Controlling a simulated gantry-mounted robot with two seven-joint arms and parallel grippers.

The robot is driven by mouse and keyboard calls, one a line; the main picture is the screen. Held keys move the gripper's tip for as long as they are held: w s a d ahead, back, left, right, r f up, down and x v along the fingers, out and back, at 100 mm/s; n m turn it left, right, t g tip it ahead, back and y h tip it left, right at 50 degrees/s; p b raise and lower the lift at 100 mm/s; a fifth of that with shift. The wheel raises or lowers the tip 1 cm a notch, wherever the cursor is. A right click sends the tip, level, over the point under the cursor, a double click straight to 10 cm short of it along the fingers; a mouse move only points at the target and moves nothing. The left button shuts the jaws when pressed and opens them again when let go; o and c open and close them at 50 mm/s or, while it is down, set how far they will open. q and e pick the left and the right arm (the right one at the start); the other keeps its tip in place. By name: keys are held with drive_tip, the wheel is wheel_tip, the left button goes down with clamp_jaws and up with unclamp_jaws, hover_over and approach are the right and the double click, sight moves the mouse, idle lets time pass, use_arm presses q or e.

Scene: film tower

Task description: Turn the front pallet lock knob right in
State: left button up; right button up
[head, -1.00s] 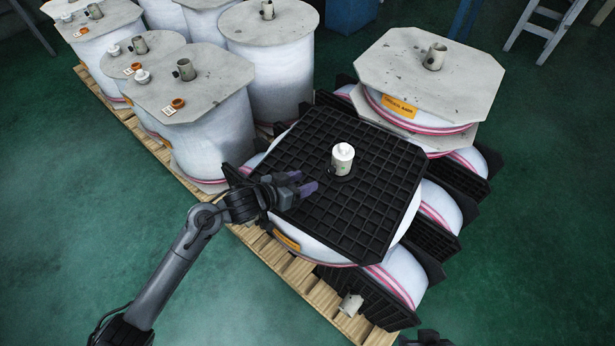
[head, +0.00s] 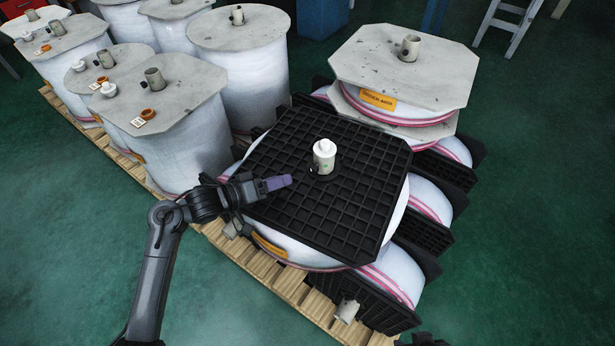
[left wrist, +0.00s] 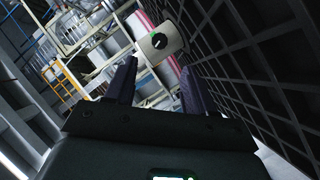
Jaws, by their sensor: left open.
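The front reel stack has a black gridded plate (head: 345,215) on top, with a white plug (head: 324,158) standing upright at its middle. In the left wrist view the plug (left wrist: 150,50) shows beyond the fingertips, with a small dark round knob with a green mark (left wrist: 160,40) on its side. My left gripper (head: 280,183) is over the plate, left of and apart from the plug. In the left wrist view the left gripper (left wrist: 158,78) has its two purple fingers spread with nothing between them. My right gripper is not clearly shown.
White wrapped reels with grey lids (head: 165,95) stand at the left on a wooden pallet (head: 265,275). A taller stack with a grey octagonal lid (head: 440,75) stands behind right. A grey core end (head: 347,311) sticks out low in front. Green floor is free at right.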

sight(311, 170)
use_arm(q)
drive_tip(key=b+x, duration=0.4)
drive_tip(key=x, duration=0.4)
drive_tip(key=shift+w+d+f, duration=0.15)
drive_tip(key=shift+w+d, duration=0.05)
drive_tip(key=shift+b+x, duration=0.35)
drive_tip(key=shift+x, duration=0.55)
drive_tip(key=c, duration=1)
clamp_jaws()
